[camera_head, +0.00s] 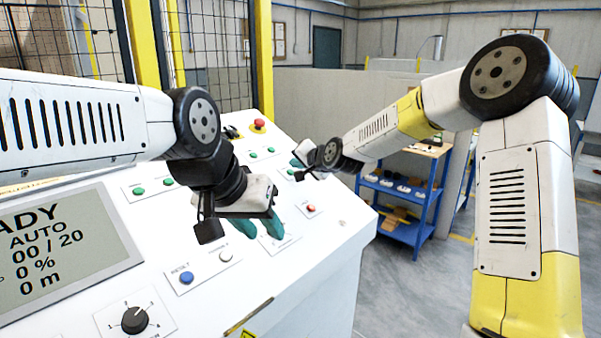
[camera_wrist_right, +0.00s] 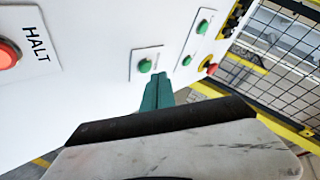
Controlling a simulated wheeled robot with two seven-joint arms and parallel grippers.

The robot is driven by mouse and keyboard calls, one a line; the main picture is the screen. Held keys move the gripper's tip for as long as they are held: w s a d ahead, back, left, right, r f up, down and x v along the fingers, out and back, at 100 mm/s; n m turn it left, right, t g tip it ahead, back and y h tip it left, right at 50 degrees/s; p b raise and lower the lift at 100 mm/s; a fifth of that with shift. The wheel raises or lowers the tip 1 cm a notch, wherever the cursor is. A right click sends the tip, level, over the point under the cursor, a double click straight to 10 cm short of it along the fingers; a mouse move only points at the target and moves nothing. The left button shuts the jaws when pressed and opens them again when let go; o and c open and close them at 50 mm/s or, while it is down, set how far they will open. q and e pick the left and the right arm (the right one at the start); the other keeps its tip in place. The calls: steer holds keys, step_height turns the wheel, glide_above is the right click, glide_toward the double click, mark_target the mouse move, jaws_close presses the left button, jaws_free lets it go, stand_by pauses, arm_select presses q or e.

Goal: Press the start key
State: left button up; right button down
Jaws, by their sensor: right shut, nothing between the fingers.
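The white control panel (camera_head: 320,240) slopes across the head view. No key label reading START is legible. A green key (camera_wrist_right: 145,66) on a white plate lies just beyond my right gripper (camera_wrist_right: 158,82) in the right wrist view. Its teal fingers are together and empty; I cannot tell whether they touch the key. In the head view my right gripper (camera_head: 298,164) is over the panel's upper right part, by a green key (camera_head: 291,172). My left gripper (camera_head: 258,228) hangs over the panel's middle, its teal fingers apart and empty, partly covering a plate (camera_head: 280,244).
A red HALT key (camera_wrist_right: 8,55) is left of my right gripper; it also shows in the head view (camera_head: 311,208). A blue key (camera_head: 187,277), black dial (camera_head: 135,320) and display (camera_head: 50,250) are nearer. A red emergency knob (camera_head: 259,123) and mesh fence (camera_head: 218,55) are behind.

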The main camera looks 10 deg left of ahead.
steer(key=shift+f, duration=0.1)
stand_by(0.6)
steer(key=shift+w+a+f, duration=0.1)
steer(key=shift+a+f, duration=0.05)
steer(key=shift+f, duration=0.1)
